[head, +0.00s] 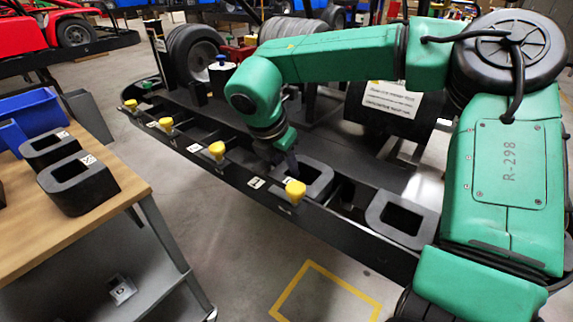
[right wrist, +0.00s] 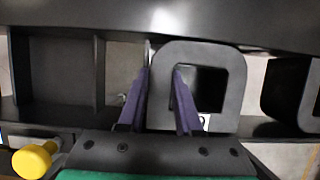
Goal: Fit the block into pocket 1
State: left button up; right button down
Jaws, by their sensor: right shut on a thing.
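A dark grey block (head: 316,174) with a square hole is at the black rail (head: 230,180), towards its right end. My right gripper (head: 291,163) is shut on the block's left wall. In the right wrist view the gripper (right wrist: 160,75) has one purple finger inside the hole and one outside the block (right wrist: 237,80). I cannot tell whether the block is fully seated in the rail or just above it. The rail's pockets carry small white tags (head: 256,183); I cannot read which is pocket 1. My left gripper is not in view.
A similar block (head: 402,221) sits at the rail's right end. Yellow knobs (head: 217,149) stand along the rail's front edge. Two more blocks (head: 78,182) lie on a wooden table (head: 100,215) at left, beside a blue bin (head: 33,112). An empty pocket (right wrist: 55,70) lies left of the fingers.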

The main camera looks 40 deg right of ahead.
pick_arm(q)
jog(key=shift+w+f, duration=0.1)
pick_arm(e)
jog(key=c, duration=0.6)
grip_release()
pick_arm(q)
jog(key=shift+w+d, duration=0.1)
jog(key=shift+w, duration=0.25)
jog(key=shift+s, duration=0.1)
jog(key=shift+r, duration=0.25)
pick_arm(e)
jog(key=shift+a+r, duration=0.1)
jog(key=shift+r, duration=0.35)
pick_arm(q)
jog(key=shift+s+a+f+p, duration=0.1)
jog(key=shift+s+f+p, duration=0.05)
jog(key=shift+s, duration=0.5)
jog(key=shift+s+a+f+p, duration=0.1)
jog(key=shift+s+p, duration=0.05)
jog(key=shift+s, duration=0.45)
pick_arm(e)
jog(key=v, duration=1.1)
